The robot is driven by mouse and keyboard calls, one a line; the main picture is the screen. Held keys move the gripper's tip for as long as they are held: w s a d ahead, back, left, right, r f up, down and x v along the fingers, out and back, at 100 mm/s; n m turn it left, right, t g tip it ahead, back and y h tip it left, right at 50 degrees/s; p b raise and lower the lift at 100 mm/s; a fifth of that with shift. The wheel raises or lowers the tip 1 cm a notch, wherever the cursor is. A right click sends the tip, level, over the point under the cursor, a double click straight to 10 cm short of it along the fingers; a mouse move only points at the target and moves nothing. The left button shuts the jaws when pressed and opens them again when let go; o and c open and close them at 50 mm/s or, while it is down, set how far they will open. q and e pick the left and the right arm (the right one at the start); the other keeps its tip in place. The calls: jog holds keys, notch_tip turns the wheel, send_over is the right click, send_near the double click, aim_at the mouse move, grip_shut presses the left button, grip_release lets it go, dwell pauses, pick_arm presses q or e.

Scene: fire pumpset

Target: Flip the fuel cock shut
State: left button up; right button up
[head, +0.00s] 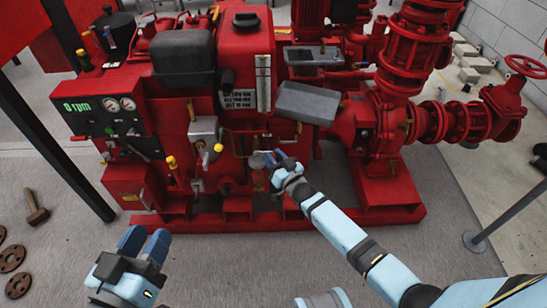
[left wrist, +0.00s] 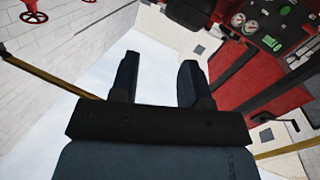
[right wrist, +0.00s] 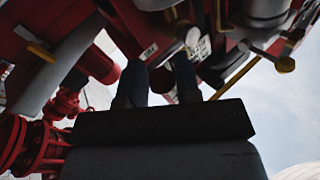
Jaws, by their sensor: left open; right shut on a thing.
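My right gripper (head: 279,160) reaches to the front of the red pumpset, just below the grey metal trays. It is shut on a small part there, which I take to be the fuel cock; the fingers mostly hide it and its lever angle cannot be told. A small grey round fitting (head: 257,160) shows just left of the fingertips. In the right wrist view the fingers (right wrist: 160,85) stand apart in shadow with the part between them unclear. My left gripper (head: 145,242) is open and empty above the floor, in front of the pumpset; it also shows in the left wrist view (left wrist: 158,80).
A grey box with a yellow-knobbed lever (head: 204,132) is left of my right gripper. The gauge panel (head: 100,115) reads 0 rpm. Grey trays (head: 307,102) jut out above the right gripper. A mallet (head: 37,212) and flanges lie on the floor at left.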

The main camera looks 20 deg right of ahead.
jog(key=o, duration=0.9)
pick_arm(q)
notch_tip(320, 180, up, 6)
jog(key=t+p, duration=0.2)
jog(key=p, duration=0.2)
jog(key=shift+a+r+n, duration=0.2)
jog(key=shift+a+n, duration=0.05)
jog(key=shift+n, duration=0.05)
pick_arm(e)
jog(key=v, duration=1.4)
pick_arm(q)
jog(key=shift+s, duration=0.1)
